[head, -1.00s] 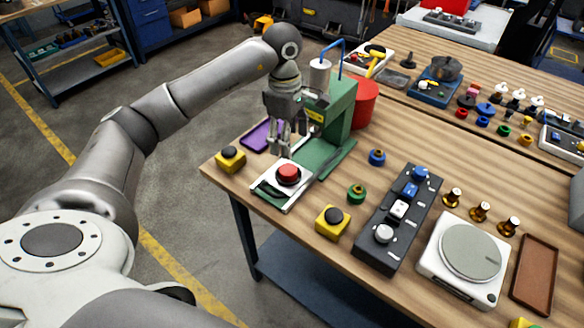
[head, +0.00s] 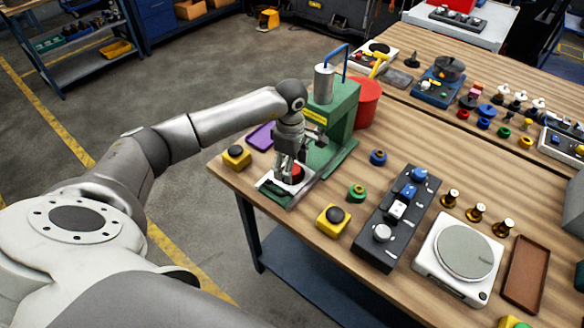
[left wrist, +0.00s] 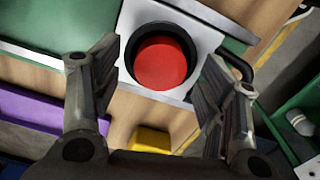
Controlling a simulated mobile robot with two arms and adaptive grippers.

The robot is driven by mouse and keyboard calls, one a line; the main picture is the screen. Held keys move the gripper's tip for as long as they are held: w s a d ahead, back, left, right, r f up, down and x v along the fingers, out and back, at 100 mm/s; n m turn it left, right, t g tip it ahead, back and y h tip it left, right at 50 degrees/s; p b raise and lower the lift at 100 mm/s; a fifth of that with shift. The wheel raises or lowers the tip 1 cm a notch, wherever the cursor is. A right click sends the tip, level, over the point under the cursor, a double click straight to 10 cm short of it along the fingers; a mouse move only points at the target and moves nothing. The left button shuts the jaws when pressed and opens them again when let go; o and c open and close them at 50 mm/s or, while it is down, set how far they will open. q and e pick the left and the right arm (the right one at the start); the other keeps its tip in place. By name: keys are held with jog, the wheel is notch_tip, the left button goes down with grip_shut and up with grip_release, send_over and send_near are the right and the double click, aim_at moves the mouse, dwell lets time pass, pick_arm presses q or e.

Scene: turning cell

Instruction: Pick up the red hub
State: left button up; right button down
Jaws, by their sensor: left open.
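A round red part, which looks like the red hub (head: 298,172), sits on a white plate (head: 268,183) at the left front of the table. My left gripper (head: 287,178) points down over it and partly hides it. In the left wrist view the red hub (left wrist: 160,63) shows as a flat red disc inside a black ring on the white plate. My left gripper (left wrist: 159,72) is open there, with one finger on each side of the disc. I cannot tell whether the fingers touch it. My right gripper is not in view.
A green press (head: 343,110) stands close behind the white plate. A red bin (head: 367,103) is beyond it. Yellow boxes with black buttons stand at the left (head: 237,155) and front (head: 333,217). A black switch panel (head: 380,250) and a scale (head: 432,270) lie right.

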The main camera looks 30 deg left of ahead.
pick_arm(q)
jog(key=shift+f, duration=0.1)
jog(key=shift+c, duration=0.4)
jog(key=c, duration=1.2)
jog(key=shift+c, duration=0.7)
